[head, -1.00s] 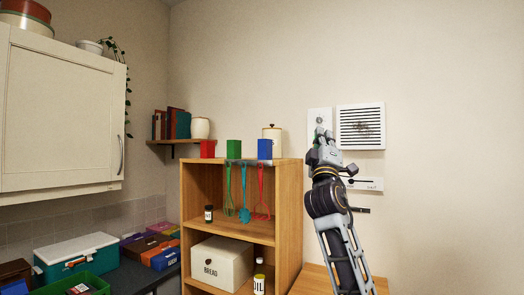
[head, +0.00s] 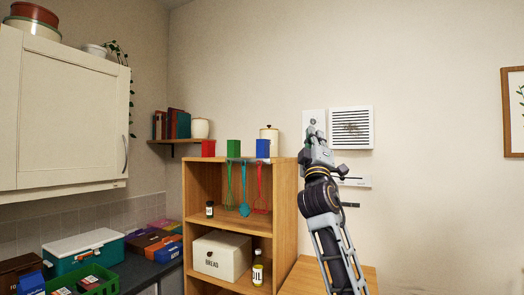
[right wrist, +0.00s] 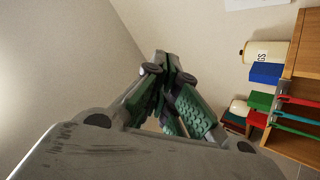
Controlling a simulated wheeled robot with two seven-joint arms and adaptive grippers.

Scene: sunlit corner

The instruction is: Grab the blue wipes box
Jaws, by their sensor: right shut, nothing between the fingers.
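Several blue boxes show in the head view, and I cannot read a wipes label on any. One blue box (head: 263,148) stands on top of the wooden shelf unit, right of a green box; it also shows in the right wrist view (right wrist: 267,73). Another blue box (head: 31,282) is at the lower left, by the green crate. A low blue box (head: 167,252) lies on the dark counter. My right gripper (head: 312,127) is raised in front of the wall, right of the shelf-top blue box and apart from it. Its fingers (right wrist: 165,65) are shut and empty. My left gripper is out of view.
The shelf unit (head: 288,205) holds a bread box (head: 222,256) and an oil bottle (head: 257,270); utensils hang in it. A teal-and-white case (head: 84,250) and a green crate (head: 98,280) stand at left. A wall vent (head: 352,127) is beside my right gripper.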

